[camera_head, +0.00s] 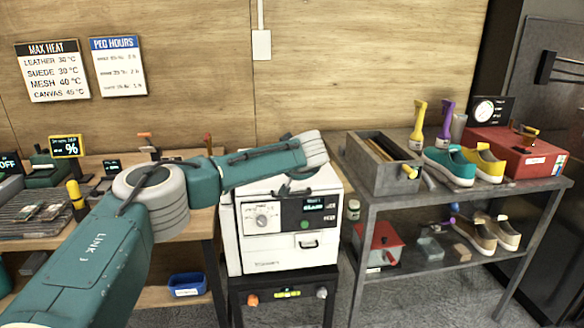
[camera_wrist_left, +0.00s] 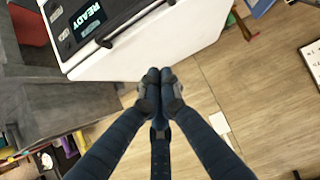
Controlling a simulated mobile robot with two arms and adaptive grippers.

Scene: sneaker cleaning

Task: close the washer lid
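The white washer (camera_head: 275,255) stands in the middle of the head view, with a dial, a small lit display and a dark front handle. My left arm reaches over its top from the left and covers much of it, so I cannot tell how far the lid is open. Contact is unclear. My right gripper is out of view.
A wooden bench (camera_head: 200,222) stands left, with a blue bin (camera_head: 187,284) below. A wooden wall (camera_head: 200,60) is behind the washer.

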